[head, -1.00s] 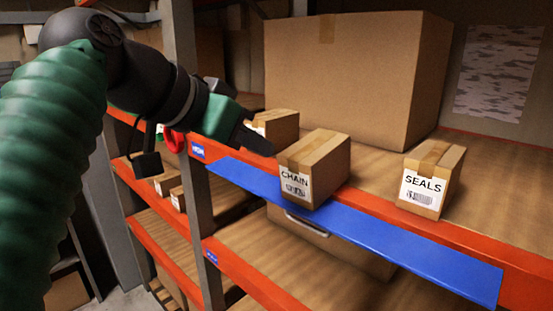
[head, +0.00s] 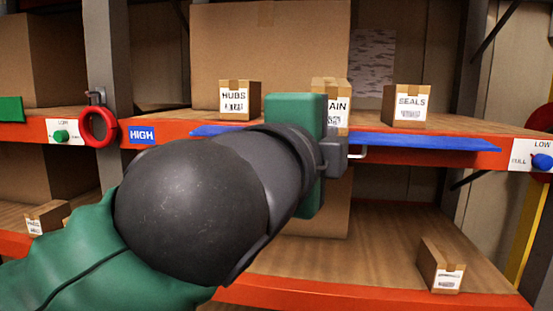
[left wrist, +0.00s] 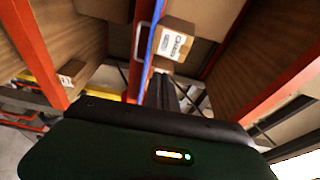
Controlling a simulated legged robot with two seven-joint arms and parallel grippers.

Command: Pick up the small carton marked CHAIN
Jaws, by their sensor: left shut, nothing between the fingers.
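The small CHAIN carton (head: 338,108) stands on the upper shelf at its front edge, between the HUBS and SEALS cartons. My left gripper (head: 310,150) hides its left side and lower part in the head view, so only "AIN" reads. In the left wrist view the CHAIN carton (left wrist: 174,46) is just beyond the tips of my dark fingers (left wrist: 163,88). I cannot tell the exact gap to the carton. My right gripper is not in view.
The HUBS carton (head: 239,100) and SEALS carton (head: 408,105) flank it. A large box (head: 270,50) stands behind. A blue strip (head: 430,143) runs along the shelf edge, with a pale handle (head: 357,155) below. A red ring (head: 98,127) hangs on the left post.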

